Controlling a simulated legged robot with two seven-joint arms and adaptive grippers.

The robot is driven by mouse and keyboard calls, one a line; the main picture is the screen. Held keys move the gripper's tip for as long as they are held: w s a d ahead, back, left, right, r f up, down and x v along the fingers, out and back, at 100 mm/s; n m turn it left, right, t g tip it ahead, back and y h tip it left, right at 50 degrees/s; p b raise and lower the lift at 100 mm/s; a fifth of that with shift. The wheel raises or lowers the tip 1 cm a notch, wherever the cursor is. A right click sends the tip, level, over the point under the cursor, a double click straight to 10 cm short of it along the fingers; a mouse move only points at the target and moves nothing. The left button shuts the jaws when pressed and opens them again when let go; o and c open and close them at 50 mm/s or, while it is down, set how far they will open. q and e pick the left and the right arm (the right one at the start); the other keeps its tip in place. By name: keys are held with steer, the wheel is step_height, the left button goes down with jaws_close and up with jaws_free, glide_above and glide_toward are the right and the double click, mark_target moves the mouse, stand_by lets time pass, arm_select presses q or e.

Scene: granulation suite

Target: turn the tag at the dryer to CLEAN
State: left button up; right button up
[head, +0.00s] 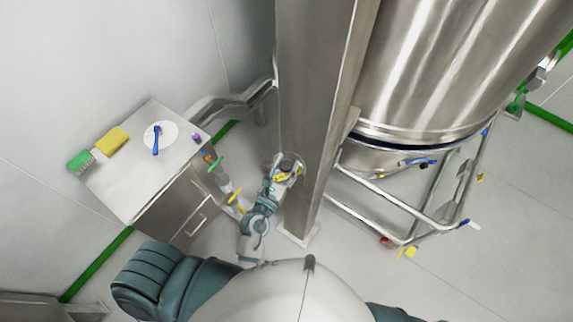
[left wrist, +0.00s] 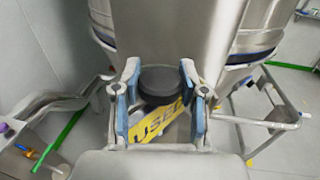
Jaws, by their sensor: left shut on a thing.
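The tag (left wrist: 150,122) is a yellow plate lettered "USED", tilted in the left wrist view and partly hidden by my fingers. A round black knob (left wrist: 160,80) sits just above it in that view. My left gripper (left wrist: 158,88) has its blue-padded fingers on both sides of the black knob and is shut on it. In the head view my left gripper (head: 286,168) is at the steel column (head: 310,110), with a bit of yellow showing beside it. The dryer's large steel vessel (head: 440,70) stands to the right of the column. My right gripper is out of view.
A steel cabinet (head: 115,195) at the left carries a green brush (head: 80,160), a yellow sponge (head: 112,141) and a blue tool (head: 156,139) on a white disc. A tubular frame (head: 375,190) stands under the vessel. Bare floor lies at the lower right.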

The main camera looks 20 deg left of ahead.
arm_select(q)
steer(key=shift+r, duration=0.1)
steer(key=o, duration=1.2)
steer(key=shift+c, duration=0.2)
steer(key=s+a, duration=0.2)
steer(key=s, duration=0.9)
steer(key=shift+s, duration=0.4)
steer(key=shift+d, duration=0.1)
